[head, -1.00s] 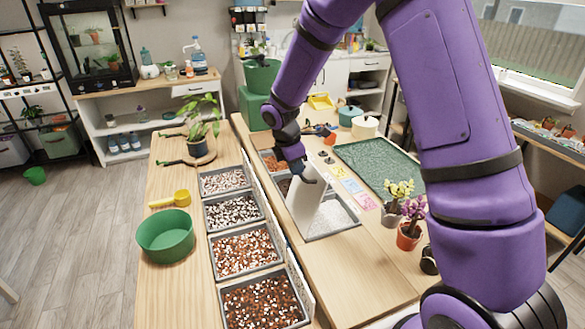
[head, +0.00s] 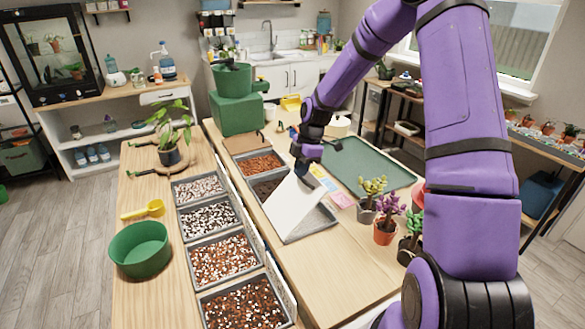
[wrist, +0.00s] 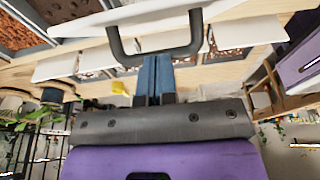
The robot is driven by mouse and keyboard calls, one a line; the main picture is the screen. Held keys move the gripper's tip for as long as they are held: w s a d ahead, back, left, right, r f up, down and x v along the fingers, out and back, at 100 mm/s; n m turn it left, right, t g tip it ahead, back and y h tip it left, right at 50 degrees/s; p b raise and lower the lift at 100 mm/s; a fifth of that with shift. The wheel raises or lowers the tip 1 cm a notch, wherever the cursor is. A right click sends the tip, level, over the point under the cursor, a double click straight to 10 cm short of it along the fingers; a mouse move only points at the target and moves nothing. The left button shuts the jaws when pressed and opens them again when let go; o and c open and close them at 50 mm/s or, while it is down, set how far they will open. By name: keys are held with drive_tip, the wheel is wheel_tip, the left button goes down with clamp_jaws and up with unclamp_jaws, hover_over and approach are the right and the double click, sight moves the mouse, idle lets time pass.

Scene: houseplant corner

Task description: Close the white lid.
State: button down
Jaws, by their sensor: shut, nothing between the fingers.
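The white lid (head: 293,208) is a flat panel, part open and slanting up over a grey bin (head: 322,222) on the right-hand table. Pale fill shows in the bin below the lid's raised edge. My gripper (head: 301,168) is at the lid's raised upper edge in the head view, its fingertips hard to make out there. In the wrist view the lid (wrist: 225,14) crosses the top, with a dark U-shaped handle (wrist: 124,50). My blue fingers (wrist: 154,75) are shut and empty, close to the handle; whether they touch it I cannot tell.
Open bins of soil mix (head: 223,259) line the left of the divider. A green tray (head: 368,163) lies right of the lid, and potted plants (head: 386,232) stand at the front right. A green bowl (head: 140,247) sits at the left. Table in front of the lid is clear.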

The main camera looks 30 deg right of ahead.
drive_tip(key=shift+d+f+y, duration=1.15)
drive_tip(key=shift+d+f, duration=0.45)
drive_tip(key=shift+f, duration=0.4)
drive_tip(key=shift+d+f+y, duration=1.2)
drive_tip(key=shift+d+f, duration=0.45)
drive_tip(key=shift+f, duration=0.4)
drive_tip(key=shift+d+f+y, duration=1.15)
drive_tip(key=shift+d+f, duration=0.45)
drive_tip(key=shift+f, duration=0.4)
